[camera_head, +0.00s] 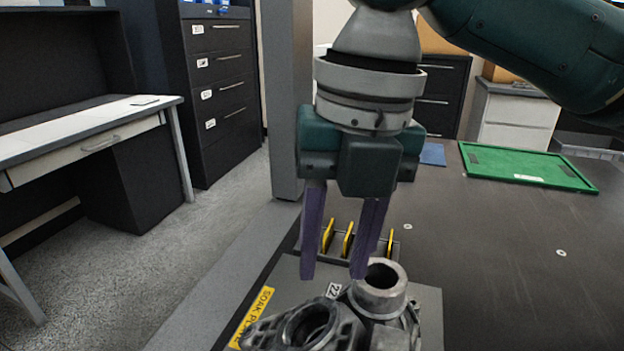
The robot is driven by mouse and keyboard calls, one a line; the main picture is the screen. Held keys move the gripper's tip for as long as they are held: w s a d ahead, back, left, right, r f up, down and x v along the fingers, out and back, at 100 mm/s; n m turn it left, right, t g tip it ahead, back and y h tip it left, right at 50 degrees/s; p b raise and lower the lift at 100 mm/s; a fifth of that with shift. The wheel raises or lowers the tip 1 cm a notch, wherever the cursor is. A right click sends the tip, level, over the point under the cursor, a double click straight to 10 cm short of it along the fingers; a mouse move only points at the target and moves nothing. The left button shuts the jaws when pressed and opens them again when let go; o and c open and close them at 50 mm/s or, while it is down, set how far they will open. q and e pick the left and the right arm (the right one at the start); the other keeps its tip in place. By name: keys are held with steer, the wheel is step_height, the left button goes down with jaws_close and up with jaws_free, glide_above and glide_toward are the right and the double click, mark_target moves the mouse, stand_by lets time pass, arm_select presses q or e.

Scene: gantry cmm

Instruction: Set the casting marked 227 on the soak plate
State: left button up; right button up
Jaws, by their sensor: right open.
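The casting (378,294) is a dark grey metal part with round open bores, at the bottom of the head view. A white tag on it reads "22", with the rest hidden or unclear. It sits on the grey soak plate (432,306), which has a yellow "SOAK PLATE" label along its left side. The bottom of the casting is cut off by the picture edge. My right gripper (333,278) points down with its two purple fingers apart, just above and behind the casting. Nothing is between the fingers. My left gripper is not in view.
Several yellow upright pieces (347,240) stand in a dark holder behind the fingers. A green tray (525,166) lies at the back right of the dark table (500,260), whose right part is clear. A grey column (286,100) stands beyond the table's left edge.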

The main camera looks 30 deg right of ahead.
steer(key=s+a+f+m+t+y, duration=0.2)
steer(key=s+a+f+m, duration=0.45)
steer(key=m, duration=0.85)
steer(key=s+d+f+m+h, duration=0.2)
steer(key=s+d+m, duration=0.6)
steer(key=m, duration=0.6)
steer(key=shift+d+f+t+h, duration=0.25)
steer(key=shift+t+h, duration=0.15)
